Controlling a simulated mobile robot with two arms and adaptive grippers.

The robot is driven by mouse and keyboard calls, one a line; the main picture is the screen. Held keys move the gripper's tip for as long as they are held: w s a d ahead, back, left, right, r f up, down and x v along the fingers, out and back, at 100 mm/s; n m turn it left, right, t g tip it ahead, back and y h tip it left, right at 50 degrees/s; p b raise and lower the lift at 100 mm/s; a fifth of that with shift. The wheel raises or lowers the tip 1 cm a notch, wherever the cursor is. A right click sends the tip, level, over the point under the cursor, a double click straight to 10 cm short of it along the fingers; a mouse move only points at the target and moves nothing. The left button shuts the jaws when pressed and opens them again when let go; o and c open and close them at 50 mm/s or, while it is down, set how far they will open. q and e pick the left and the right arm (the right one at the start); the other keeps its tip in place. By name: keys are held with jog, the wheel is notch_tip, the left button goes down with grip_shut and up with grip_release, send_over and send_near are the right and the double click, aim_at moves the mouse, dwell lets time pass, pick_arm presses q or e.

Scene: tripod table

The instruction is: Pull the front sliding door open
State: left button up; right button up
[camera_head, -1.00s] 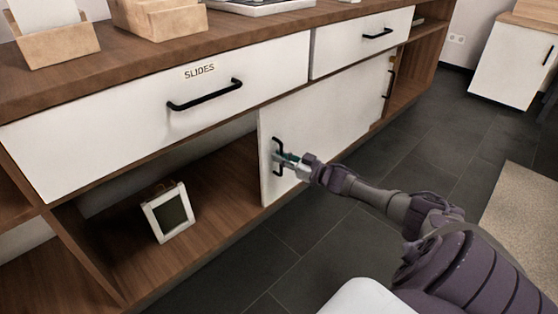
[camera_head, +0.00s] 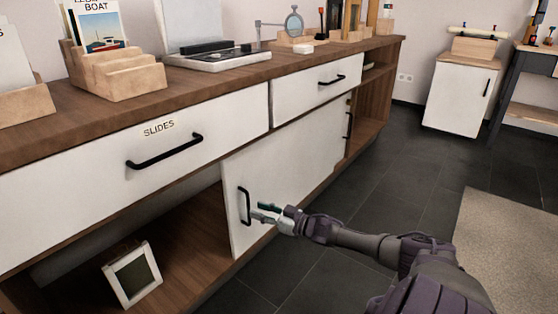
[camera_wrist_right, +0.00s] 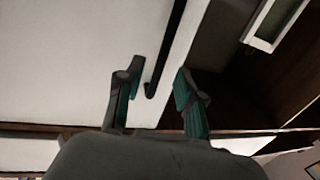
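The front sliding door (camera_head: 290,165) is a white panel low in the wooden cabinet. It covers the right part of the lower opening, and the compartment to its left is open. Its black upright handle (camera_head: 245,206) is near the door's left edge. My left gripper is not in view.
A small white-framed object (camera_head: 133,274) stands in the open compartment. Above the door are a drawer marked SLIDES (camera_head: 150,165) and a smaller drawer (camera_head: 310,90). Another dark handle (camera_head: 349,125) is at the right end. Dark floor tiles (camera_head: 385,185) in front are clear.

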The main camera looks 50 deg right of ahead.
jog(key=v, duration=0.7)
jog(key=shift+s, duration=0.15)
dwell(0.3)
